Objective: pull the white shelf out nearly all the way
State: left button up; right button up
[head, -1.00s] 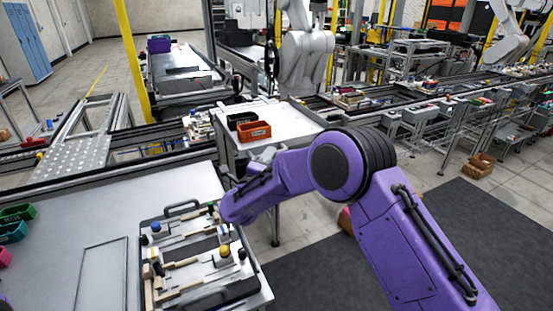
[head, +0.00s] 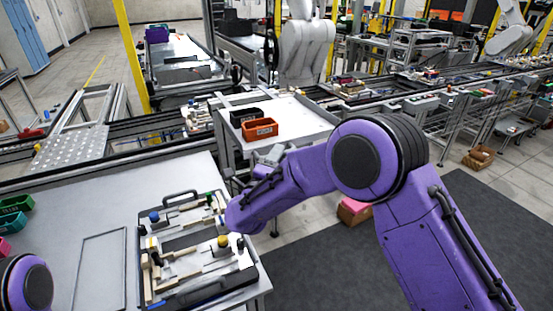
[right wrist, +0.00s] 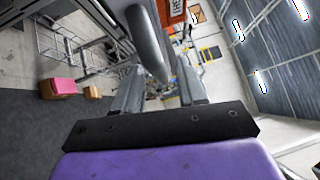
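The white shelf (head: 303,125) is a flat white top on a grey metal frame, at the middle of the head view. It carries a black bin and an orange bin. My right gripper (head: 268,156) is at the shelf's near side, partly hidden by my purple forearm. In the right wrist view its two grey fingers (right wrist: 160,88) stand apart. A rounded grey bar (right wrist: 148,42), like a handle, reaches down between them. I cannot tell whether the fingers touch it. My left gripper is not in view; only part of my left arm shows at the lower left.
The orange bin (head: 260,129) and black bin (head: 245,117) sit on the shelf's left part. A fixture tray (head: 172,196) with wooden and coloured parts lies on the near table (head: 60,225). A pink-topped box (head: 354,211) is on the floor. Dark mat (head: 480,245) lies clear at right.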

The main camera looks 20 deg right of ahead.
jog(key=b+v, duration=0.3)
jog(key=v, duration=0.7)
jog(key=shift+a+b, duration=0.2)
jog(key=shift+b, duration=0.1)
jog(key=shift+s, duration=0.15)
